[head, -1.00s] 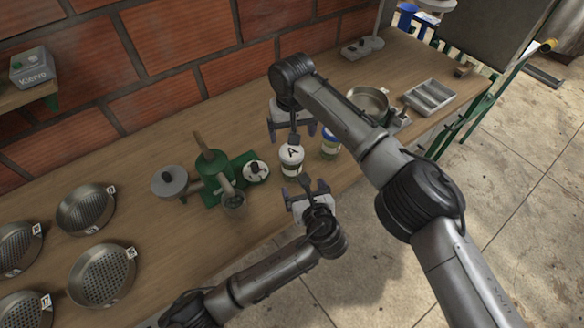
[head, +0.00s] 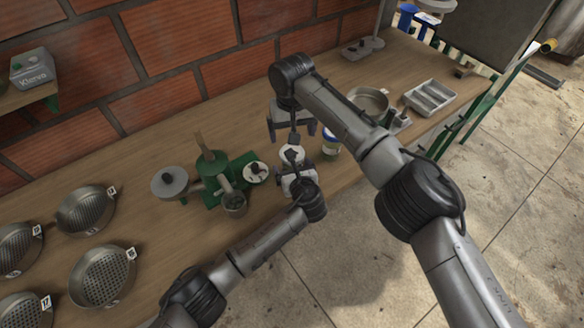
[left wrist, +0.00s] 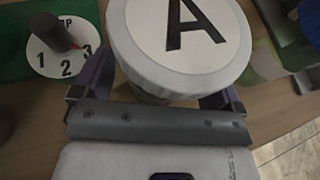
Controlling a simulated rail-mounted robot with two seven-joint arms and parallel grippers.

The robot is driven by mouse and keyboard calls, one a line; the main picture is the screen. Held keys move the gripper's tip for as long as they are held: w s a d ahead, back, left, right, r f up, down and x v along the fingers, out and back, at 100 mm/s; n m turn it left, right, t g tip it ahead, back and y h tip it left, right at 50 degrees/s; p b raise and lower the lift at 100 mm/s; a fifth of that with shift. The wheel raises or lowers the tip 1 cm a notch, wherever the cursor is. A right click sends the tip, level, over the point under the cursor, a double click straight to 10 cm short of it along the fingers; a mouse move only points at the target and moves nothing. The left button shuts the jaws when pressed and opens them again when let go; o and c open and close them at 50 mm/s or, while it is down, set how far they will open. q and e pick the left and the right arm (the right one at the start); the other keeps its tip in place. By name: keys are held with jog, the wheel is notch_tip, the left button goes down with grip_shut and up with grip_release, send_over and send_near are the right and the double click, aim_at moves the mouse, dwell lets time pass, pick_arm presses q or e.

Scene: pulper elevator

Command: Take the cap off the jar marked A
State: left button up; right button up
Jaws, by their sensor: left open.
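The jar marked A stands upright on the bench, its white cap (head: 291,153) on top with a black A on it. The cap (left wrist: 180,35) fills the top of the left wrist view. My left gripper (head: 294,174) is open at the jar's near side, with one finger on each side of the jar, below cap level. Its fingers also show in the left wrist view (left wrist: 160,88); whether they touch the jar is not clear. My right gripper (head: 292,131) hangs just behind the jar, fingers spread and empty. The jar's body is mostly hidden by my left gripper.
A blue-lidded jar (head: 331,143) stands close on the right. A green machine (head: 213,178) with a numbered dial (head: 255,171) is on the left. Several perforated pans (head: 86,210) lie at far left. A metal tray (head: 432,97) and pan (head: 368,100) are at the right.

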pick_arm(q)
jog(key=shift+c, duration=0.4)
jog(key=c, duration=1.4)
jog(key=shift+c, duration=0.5)
pick_arm(e)
jog(key=shift+f, duration=0.2)
pick_arm(q)
grip_shut()
pick_arm(e)
jog(key=shift+s+a+f, duration=0.25)
jog(key=shift+a, duration=0.2)
jog(key=shift+a+r+m+y, duration=0.1)
jog(key=shift+r+m+y, duration=0.05)
jog(key=shift+m+y, duration=0.15)
jog(key=m, duration=0.3)
jog(key=shift+w+d+r, duration=0.2)
jog(key=shift+d+r, duration=0.05)
jog(key=shift+r, duration=0.05)
jog(key=m, duration=0.2)
jog(key=shift+w+d+m, duration=0.1)
jog(key=shift+d+m, duration=0.15)
jog(key=shift+m, duration=1.25)
jog(key=shift+f, duration=4)
